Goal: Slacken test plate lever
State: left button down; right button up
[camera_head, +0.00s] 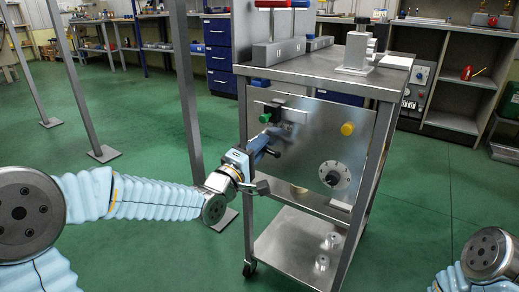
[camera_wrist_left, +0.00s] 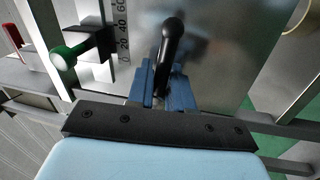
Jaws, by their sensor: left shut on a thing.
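The test plate (camera_head: 310,140) is an upright metal panel on the front of a wheeled cart. My left gripper (camera_head: 264,145) is at the left part of this plate. In the left wrist view, the blue fingers (camera_wrist_left: 168,92) are shut on a lever with a black rounded handle (camera_wrist_left: 172,40), which sticks up between them. In the head view the lever is mostly hidden by the gripper. A green knob (camera_head: 265,118) sits just above the gripper; in the left wrist view it is beside a scale with numbers (camera_wrist_left: 122,30). My right gripper is out of view.
The plate also carries a yellow knob (camera_head: 347,129) and a round dial (camera_head: 334,174). The cart top (camera_head: 320,68) holds a grey block and a clamp-like stand (camera_head: 357,50). A steel post (camera_head: 186,90) stands left of the cart. Green floor is open around it.

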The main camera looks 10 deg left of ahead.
pick_arm(q)
jog(key=shift+w+a+r+y, duration=0.15)
jog(key=shift+a+r+y, duration=0.05)
jog(key=shift+a+y, duration=0.15)
jog(key=c, duration=1.2)
grip_release()
jog(key=shift+c, duration=0.2)
jog(key=shift+o, duration=0.2)
jog(key=shift+f, duration=0.1)
jog(key=shift+d, duration=0.1)
jog(key=shift+s+f, duration=0.1)
jog(key=shift+s, duration=0.15)
jog(key=v, duration=1.3)
jog(key=shift+a+f+b, duration=0.15)
jog(key=shift+a+b, duration=0.1)
jog(key=shift+b, duration=0.15)
jog(key=shift+s, duration=0.15)
